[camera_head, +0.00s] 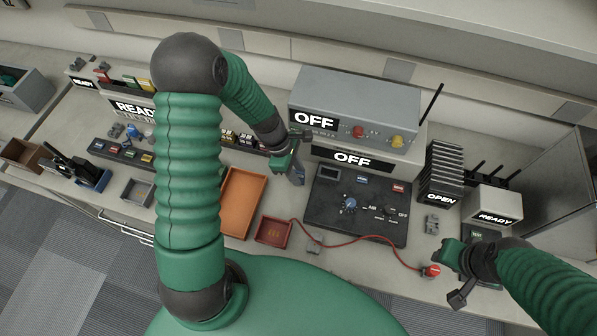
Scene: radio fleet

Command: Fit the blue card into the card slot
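I cannot pick out the blue card or the card slot with certainty. A small blue piece (98,145) sits at the left end of a dark strip that also bears red, green and yellow pieces. A blue mark (362,180) shows on the dark control panel (325,212). My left gripper (292,168) hangs by the left edge of this panel, below the grey radio box; whether it holds anything is unclear. My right gripper (456,277) is at the bench's front right, near a red button, and its fingers look apart with nothing visible between them.
A grey radio box (350,100) marked OFF stands at the back. An orange tray (241,205) and a small red tray (273,232) lie left of the panel. A red cable (365,237) runs along the front. A black rack (441,170) and a READY box (493,205) stand right.

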